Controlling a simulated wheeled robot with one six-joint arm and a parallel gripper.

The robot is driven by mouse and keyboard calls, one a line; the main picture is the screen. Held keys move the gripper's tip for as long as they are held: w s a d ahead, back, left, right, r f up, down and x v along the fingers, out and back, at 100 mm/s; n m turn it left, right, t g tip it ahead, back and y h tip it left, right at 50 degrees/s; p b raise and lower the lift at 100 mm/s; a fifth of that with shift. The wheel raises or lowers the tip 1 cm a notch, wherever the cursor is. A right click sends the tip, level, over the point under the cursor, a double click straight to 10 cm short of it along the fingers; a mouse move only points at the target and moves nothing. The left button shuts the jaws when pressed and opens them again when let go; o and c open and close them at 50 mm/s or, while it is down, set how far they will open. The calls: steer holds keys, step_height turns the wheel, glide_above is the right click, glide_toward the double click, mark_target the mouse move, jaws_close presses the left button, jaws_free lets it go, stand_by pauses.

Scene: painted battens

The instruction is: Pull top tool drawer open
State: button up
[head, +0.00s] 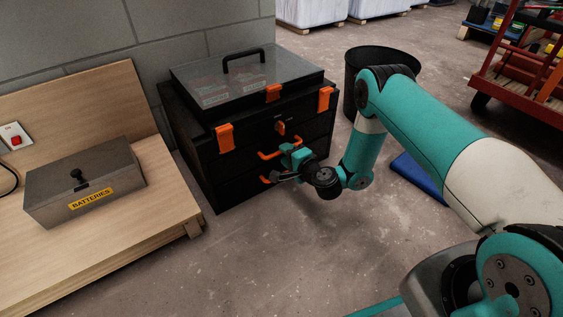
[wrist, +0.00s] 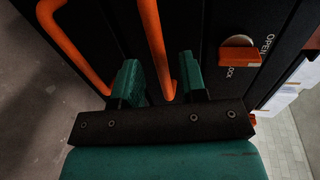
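The black tool chest (head: 232,172) stands against the wall with orange drawer handles on its front. The top drawer's orange handle (wrist: 152,45) runs between the two teal fingers of my gripper (wrist: 160,82) in the wrist view. The fingers are open, with a visible gap on each side of the bar. In the head view my gripper (head: 293,160) is at the chest front, partly covering the top handle (head: 268,155). The drawers look closed. The lower handle (wrist: 75,45) lies left of my fingers in the wrist view.
An orange lock knob (wrist: 238,52) marked OPEN and LOCK sits above the top handle; its setting is unclear. A wooden bench (head: 120,235) with a grey batteries box (head: 110,170) stands left. A black bin (head: 382,58) is right of the chest.

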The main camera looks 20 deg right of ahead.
steer(key=shift+b+x, duration=0.3)
steer(key=shift+x, duration=1.1)
